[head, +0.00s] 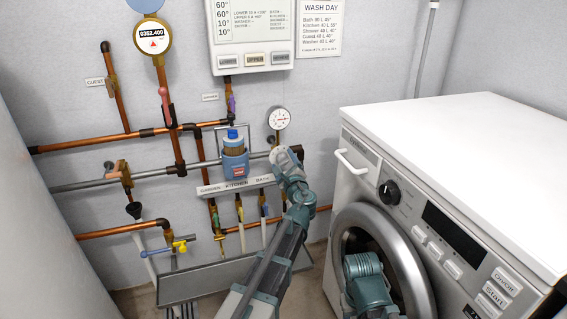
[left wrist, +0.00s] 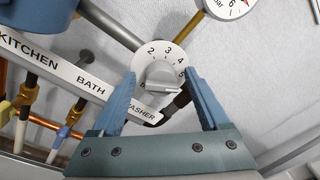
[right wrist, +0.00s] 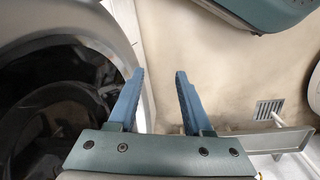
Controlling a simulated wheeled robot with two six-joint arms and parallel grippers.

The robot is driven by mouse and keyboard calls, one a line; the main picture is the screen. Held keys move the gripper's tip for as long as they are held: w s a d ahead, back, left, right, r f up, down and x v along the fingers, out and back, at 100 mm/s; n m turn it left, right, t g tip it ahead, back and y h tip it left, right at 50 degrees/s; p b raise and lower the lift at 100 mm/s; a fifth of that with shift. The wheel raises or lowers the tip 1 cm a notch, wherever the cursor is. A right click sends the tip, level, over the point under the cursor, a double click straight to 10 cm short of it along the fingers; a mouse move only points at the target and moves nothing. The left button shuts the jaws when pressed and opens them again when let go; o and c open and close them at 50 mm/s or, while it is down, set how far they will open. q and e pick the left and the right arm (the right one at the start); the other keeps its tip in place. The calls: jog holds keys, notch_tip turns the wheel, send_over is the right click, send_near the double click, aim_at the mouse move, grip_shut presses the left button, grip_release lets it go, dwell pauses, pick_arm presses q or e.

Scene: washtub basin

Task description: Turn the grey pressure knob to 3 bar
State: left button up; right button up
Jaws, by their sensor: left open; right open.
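The grey pressure knob (left wrist: 160,80) sits on a white dial plate (left wrist: 152,50) numbered from 2 up to 6. In the left wrist view its raised grip lies roughly crosswise, with its right end toward the 6 side; the exact pointer mark is unclear. My left gripper (left wrist: 160,74) is open, one finger on each side of the knob; contact cannot be told. In the head view the dial (head: 278,154) is partly covered by my left gripper (head: 287,164). My right gripper (right wrist: 160,74) is open and empty beside the washing machine door.
A pressure gauge (head: 278,118) is above the knob. A blue filter housing (head: 235,160) and a labelled strip (head: 235,186) lie left of it. Copper pipes (head: 112,144) cross the wall. The washing machine (head: 455,140) fills the right, and a grey trough (head: 220,278) runs below.

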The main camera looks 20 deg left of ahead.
pick_arm(q)
grip_shut()
dwell(0.5)
jog(key=n, duration=0.3)
jog(key=shift+f+b, duration=0.1)
jog(key=shift+b, duration=0.25)
jog(key=n, duration=0.4)
jog(key=shift+f+n+y+b, duration=0.1)
jog(key=shift+n+y+b, duration=0.2)
jog(key=shift+n+b, duration=0.1)
jog(key=n, duration=0.4)
jog(key=shift+n, duration=0.3)
jog(key=shift+n+y, duration=0.3)
jog(key=shift+n, duration=1.7)
jog(key=shift+b, duration=0.3)
